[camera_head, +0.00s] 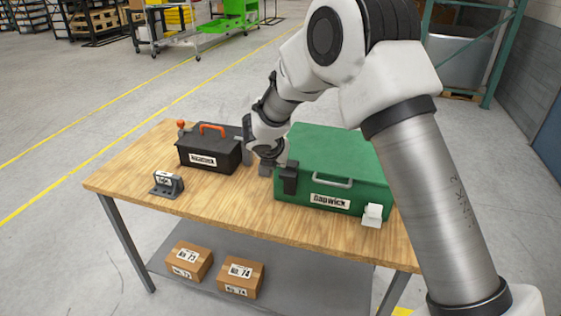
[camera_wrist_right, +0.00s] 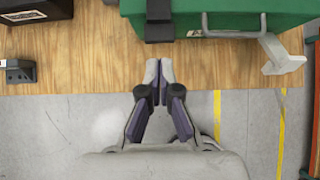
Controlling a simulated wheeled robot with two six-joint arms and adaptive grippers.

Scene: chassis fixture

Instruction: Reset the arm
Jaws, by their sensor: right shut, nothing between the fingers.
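My right arm (camera_head: 415,150) comes in from the right in the head view and reaches over the table. Its wrist (camera_head: 268,142) hangs between the black toolbox and the green case. In the right wrist view my right gripper (camera_wrist_right: 158,68) is shut and empty, its fingertips together over the wooden tabletop near its front edge. The gripper appears apart from the green case (camera_wrist_right: 225,22) and its black latch (camera_wrist_right: 159,20). In the head view the fingers are small and mostly hidden. My left gripper is in neither view.
On the wooden table (camera_head: 235,205) stand a black toolbox (camera_head: 210,155) with an orange handle, a small grey bracket (camera_head: 166,185), the green case (camera_head: 310,165) and a white bracket (camera_head: 373,215). Two cardboard boxes (camera_head: 240,278) (camera_head: 189,260) sit on the lower shelf.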

